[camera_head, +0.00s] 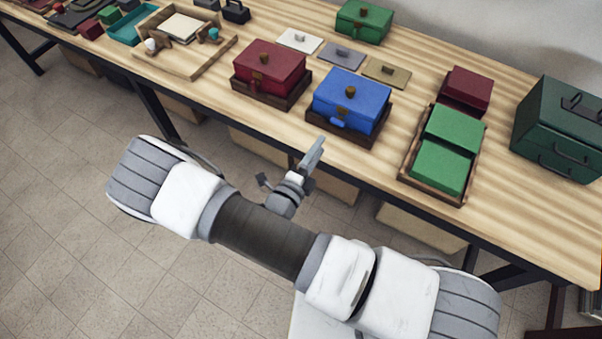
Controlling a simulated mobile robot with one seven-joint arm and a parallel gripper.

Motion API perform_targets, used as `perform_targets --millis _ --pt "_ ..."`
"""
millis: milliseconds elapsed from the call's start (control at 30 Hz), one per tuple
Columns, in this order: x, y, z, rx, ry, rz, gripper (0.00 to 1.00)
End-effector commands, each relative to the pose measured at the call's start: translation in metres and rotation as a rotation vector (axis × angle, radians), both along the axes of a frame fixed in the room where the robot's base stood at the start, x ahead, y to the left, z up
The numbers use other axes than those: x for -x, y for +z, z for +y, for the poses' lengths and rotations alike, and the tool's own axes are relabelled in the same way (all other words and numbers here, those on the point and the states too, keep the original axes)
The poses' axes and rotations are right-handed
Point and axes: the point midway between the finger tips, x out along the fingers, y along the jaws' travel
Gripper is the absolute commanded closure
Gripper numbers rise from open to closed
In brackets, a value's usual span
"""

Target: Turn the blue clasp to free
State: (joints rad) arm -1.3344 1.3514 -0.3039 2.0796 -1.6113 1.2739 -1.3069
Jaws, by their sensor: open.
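My gripper (307,161) is in front of the table edge, below and left of the blue box, apart from the clasp. Its jaws are open with nothing visible between them. My wrist partly hides it.
A red box (269,67) in a similar base stands close left of the blue one. A wooden tray (408,171) with green boxes is to the right, a dark green case (562,125) beyond.

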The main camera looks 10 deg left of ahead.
Motion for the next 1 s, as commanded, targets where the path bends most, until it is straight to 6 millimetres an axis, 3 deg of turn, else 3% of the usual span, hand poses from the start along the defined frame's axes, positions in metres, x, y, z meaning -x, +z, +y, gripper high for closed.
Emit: perform_targets --millis 200,400,600,1000 --pt "0.049 -0.001 0.019 -0.001 0.004 0.002 0.53" --pt "0.076 -0.001 0.028 0.000 0.001 0.001 0.53" --pt "0.086 0.000 0.031 0.001 0.000 0.000 0.53" --pt "0.086 0.000 0.031 0.001 0.000 0.000 0.53"
